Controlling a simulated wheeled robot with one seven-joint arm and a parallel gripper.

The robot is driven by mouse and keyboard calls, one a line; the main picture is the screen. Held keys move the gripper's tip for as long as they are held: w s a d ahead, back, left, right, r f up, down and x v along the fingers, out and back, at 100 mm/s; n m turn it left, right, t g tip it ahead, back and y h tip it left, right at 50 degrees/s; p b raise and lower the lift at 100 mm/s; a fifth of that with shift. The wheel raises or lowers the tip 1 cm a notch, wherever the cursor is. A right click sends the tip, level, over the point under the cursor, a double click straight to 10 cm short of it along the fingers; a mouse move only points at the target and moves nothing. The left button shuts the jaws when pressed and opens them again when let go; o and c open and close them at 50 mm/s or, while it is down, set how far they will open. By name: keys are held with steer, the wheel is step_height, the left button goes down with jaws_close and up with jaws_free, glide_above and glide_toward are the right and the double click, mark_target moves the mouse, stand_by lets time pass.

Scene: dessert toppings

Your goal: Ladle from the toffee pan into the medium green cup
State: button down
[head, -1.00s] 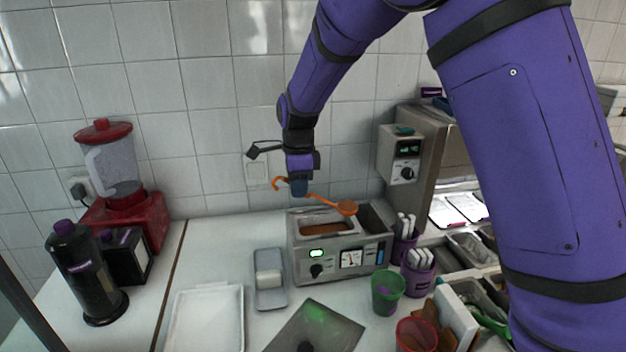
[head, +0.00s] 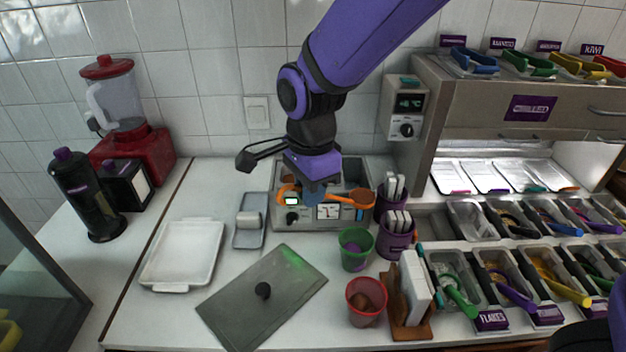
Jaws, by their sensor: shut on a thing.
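My gripper (head: 314,192) is shut on the handle of an orange ladle and points down in front of the warmer. The ladle (head: 362,199) lies roughly level, its hooked end to the left and its bowl to the right, at the warmer's front right, above and behind the green cup. What its bowl holds is too small to tell. The toffee pan sits in the steel warmer (head: 265,212), its contents mostly hidden behind my gripper. The green cup (head: 355,249) stands upright on the counter in front of the warmer's right side.
A red cup (head: 366,302) with brown contents stands in front of the green cup. Purple spoon holders (head: 396,244) are to its right. A grey lid (head: 262,320) and a white tray (head: 152,259) lie at left. Topping bins (head: 470,290) fill the right.

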mark_target(335, 195)
steer(key=shift+f, duration=2.65)
steer(key=r+g+y, duration=0.1)
steer(key=w+d+r+g+y, duration=0.1)
steer(key=y, duration=0.1)
steer(key=d+r+y, duration=0.1)
steer(key=shift+w+r+g+y, duration=0.15)
steer(key=shift+r+g+y, duration=0.05)
steer(key=shift+g+y, duration=0.2)
steer(key=shift+w+d+r+g+y, duration=0.25)
steer(key=shift+w+d+g+y, duration=0.35)
steer(key=shift+d+y, duration=0.4)
steer(key=shift+w+d+r+g+y, duration=0.35)
steer(key=shift+w+d+y, duration=0.35)
steer(key=shift+d, duration=0.55)
steer(key=shift+w+d+r+g+y, duration=0.2)
steer(key=shift+w+d+g+y, duration=0.5)
steer(key=shift+d, duration=0.4)
steer(key=w+d+f+g+y, duration=0.3)
steer(key=d+y, duration=0.4)
steer(key=d, duration=0.3)
steer(key=shift+w+g+y, duration=0.3)
steer(key=shift+w+g, duration=0.15)
steer(key=shift+w, duration=0.9)
steer(key=shift+f, duration=0.1)
steer(key=shift+a, duration=0.1)
